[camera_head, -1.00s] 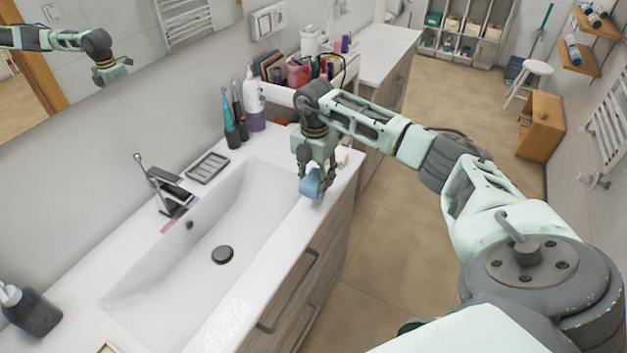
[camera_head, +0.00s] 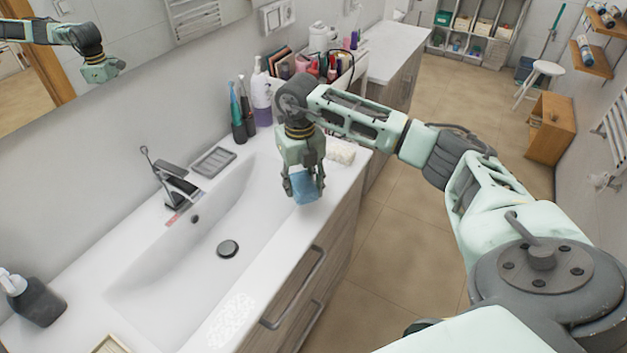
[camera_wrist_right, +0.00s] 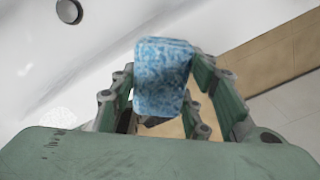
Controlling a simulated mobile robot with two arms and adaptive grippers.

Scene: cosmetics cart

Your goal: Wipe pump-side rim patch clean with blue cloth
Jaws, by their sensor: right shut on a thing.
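My right gripper (camera_head: 303,192) is shut on the blue cloth (camera_head: 306,186), holding it over the front rim at the far end of the basin. In the right wrist view the mottled blue cloth (camera_wrist_right: 162,75) is bunched between the fingers. A whitish speckled patch (camera_head: 231,318) lies on the front rim at the near end, on the side of the dark pump bottle (camera_head: 35,300). The patch also shows in the right wrist view (camera_wrist_right: 58,118), apart from the cloth. My left gripper cannot be made out directly.
The white sink basin (camera_head: 175,290) has a dark drain (camera_head: 228,249) and a faucet (camera_head: 172,182) at the back. A rolled white towel (camera_head: 340,152), toothbrushes and a lotion bottle (camera_head: 261,95) stand beyond my gripper. The front rim between cloth and patch is clear.

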